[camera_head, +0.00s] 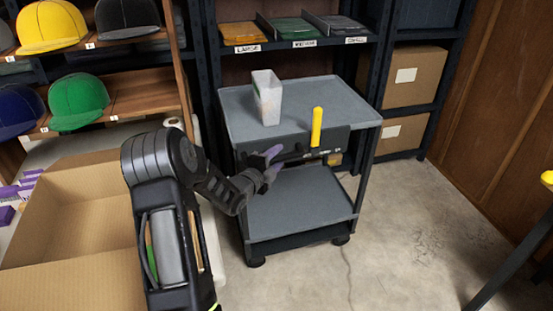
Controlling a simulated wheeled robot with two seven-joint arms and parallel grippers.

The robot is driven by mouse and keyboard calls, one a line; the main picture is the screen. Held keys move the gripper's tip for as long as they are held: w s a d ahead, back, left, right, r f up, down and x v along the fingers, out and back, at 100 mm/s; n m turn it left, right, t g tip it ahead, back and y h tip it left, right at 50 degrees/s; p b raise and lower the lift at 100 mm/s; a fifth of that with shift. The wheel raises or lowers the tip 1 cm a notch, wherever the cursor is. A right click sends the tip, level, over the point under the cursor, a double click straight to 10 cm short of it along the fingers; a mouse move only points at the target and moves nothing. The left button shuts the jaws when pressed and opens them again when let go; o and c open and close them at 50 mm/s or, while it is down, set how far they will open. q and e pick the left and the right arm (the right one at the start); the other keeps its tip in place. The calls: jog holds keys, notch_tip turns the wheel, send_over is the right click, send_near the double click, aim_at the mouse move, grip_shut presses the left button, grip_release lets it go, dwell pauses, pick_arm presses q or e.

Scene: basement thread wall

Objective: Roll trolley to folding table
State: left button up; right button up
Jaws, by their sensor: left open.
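The grey trolley (240,125) stands on the concrete floor at centre, in front of the dark shelving, with a top tray, a lower shelf (300,208) and small casters. A white open container (267,97) stands on its top. An upright yellow part (316,127) is at its front edge. My left gripper (273,163) is open and empty, in front of the trolley's front left, just below the top tray in the picture; I cannot tell whether it touches. My right gripper is out of view. I cannot identify the folding table for certain; a dark slanted leg (512,262) shows at the right edge.
A large open cardboard box (80,213) fills the lower left. Caps, including a green one (78,100), sit on the left shelves. Cardboard boxes (414,76) stand on the shelving behind the trolley. The floor (415,235) right of the trolley is clear, with a thin cable in front.

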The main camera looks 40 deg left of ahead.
pick_arm(q)
jog(key=o, duration=0.6)
jog(key=r, duration=0.6)
jog(key=w+r+p, duration=0.1)
jog(key=r, duration=0.2)
jog(key=shift+a, duration=0.15)
jog(key=shift+r, duration=0.6)
jog(key=shift+g, duration=0.7)
jog(key=f, duration=0.2)
jog(key=s+f, duration=0.1)
jog(key=f, duration=0.1)
jog(key=shift+s+f, duration=0.1)
jog(key=shift+f, duration=0.1)
jog(key=shift+c, duration=0.2)
jog(key=shift+s+r, duration=0.15)
jog(key=shift+r, duration=0.1)
jog(key=shift+c, duration=0.3)
jog(key=shift+s+d, duration=0.25)
jog(key=shift+s, duration=0.7)
jog(key=shift+c, duration=0.7)
jog(key=shift+v, duration=0.95)
jog(key=c, duration=0.4)
jog(key=shift+o, duration=0.2)
jog(key=shift+s+d, duration=0.15)
jog(key=shift+s, duration=0.8)
jog(key=shift+s+d, duration=0.15)
jog(key=shift+s, duration=0.8)
jog(key=shift+s+d, duration=0.2)
jog(key=shift+s, duration=0.75)
